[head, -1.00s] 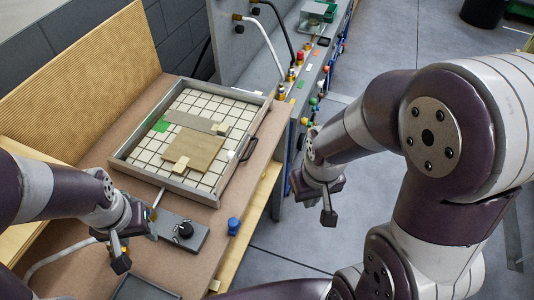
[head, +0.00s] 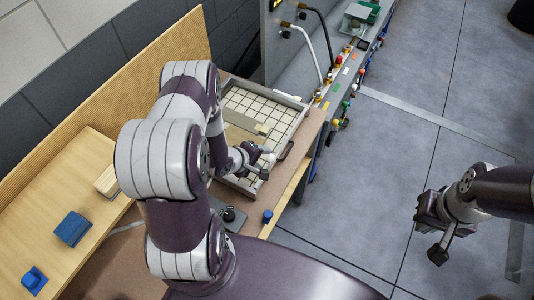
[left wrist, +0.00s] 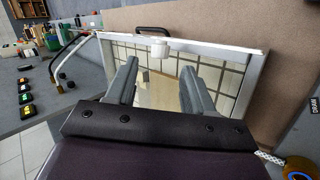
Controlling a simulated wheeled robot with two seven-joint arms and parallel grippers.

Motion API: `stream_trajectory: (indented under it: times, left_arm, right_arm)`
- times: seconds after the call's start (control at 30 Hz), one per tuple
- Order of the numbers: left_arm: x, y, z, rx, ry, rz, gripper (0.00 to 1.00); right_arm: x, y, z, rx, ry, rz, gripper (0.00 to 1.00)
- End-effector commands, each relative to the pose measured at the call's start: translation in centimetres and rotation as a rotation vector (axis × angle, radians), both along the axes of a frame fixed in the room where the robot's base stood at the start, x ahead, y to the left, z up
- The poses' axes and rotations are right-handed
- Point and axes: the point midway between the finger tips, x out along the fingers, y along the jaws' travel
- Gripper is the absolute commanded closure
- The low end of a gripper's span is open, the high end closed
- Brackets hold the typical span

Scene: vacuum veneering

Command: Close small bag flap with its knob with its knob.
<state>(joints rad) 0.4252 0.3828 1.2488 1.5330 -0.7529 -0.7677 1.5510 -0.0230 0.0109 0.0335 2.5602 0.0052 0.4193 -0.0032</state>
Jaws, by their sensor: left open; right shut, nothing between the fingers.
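The framed tray (head: 299,104) with a gridded bed lies on the bench; it also shows in the left wrist view (left wrist: 215,48). A small white knob-like block (left wrist: 158,48) sits at its frame edge in the left wrist view, beyond my fingertips and roughly in line with the gap between them. I cannot make out a separate flap or whether it is open. My left gripper (head: 266,162) is open above the tray's right side; its two fingers show apart in the left wrist view (left wrist: 157,78). My right gripper (head: 439,246) is shut and empty over the floor at right.
A dark handle (left wrist: 152,30) is on the tray's outer side. A wooden board (head: 244,128) lies in the tray. A dark box with a knob (head: 229,213) and a blue knob (head: 267,216) are on the bench near the tray. Blue blocks (head: 72,228) stand at left.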

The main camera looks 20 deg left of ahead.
Motion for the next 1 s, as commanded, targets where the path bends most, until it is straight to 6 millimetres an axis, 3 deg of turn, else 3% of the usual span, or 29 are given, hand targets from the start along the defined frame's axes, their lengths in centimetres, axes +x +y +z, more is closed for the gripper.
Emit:
stream_trajectory:
  times: [0.27, 0.6, 0.63, 0.7, 0.8, 1.0]
  left_arm:
    - [2.7, -0.9, -3.0, 0.001, 0.002, -0.001, 0.48]
    - [3.1, -1.1, -3.5, 0.002, 0.000, -0.001, 0.48]
    - [3.1, -1.1, -3.5, 0.002, 0.000, -0.001, 0.51]
    - [3.1, -1.1, -3.5, 0.002, 0.000, -0.001, 0.74]
    - [3.1, -1.1, -3.5, 0.003, 0.001, -0.001, 1.00]
    - [3.1, -1.1, -3.4, 0.009, 0.000, -0.002, 1.00]
  right_arm:
    - [0.0, 0.0, 0.6, 0.000, 0.000, 0.000, 1.00]
    - [0.0, 0.0, 0.6, 0.000, 0.000, 0.000, 1.00]
    - [0.0, 0.0, 0.6, 0.000, 0.000, 0.000, 1.00]
    - [0.0, 0.0, 0.6, 0.000, 0.000, 0.000, 1.00]
    - [0.0, 0.0, 0.6, 0.000, 0.000, 0.000, 1.00]
    - [0.0, 0.0, 0.6, 0.000, 0.000, 0.000, 1.00]
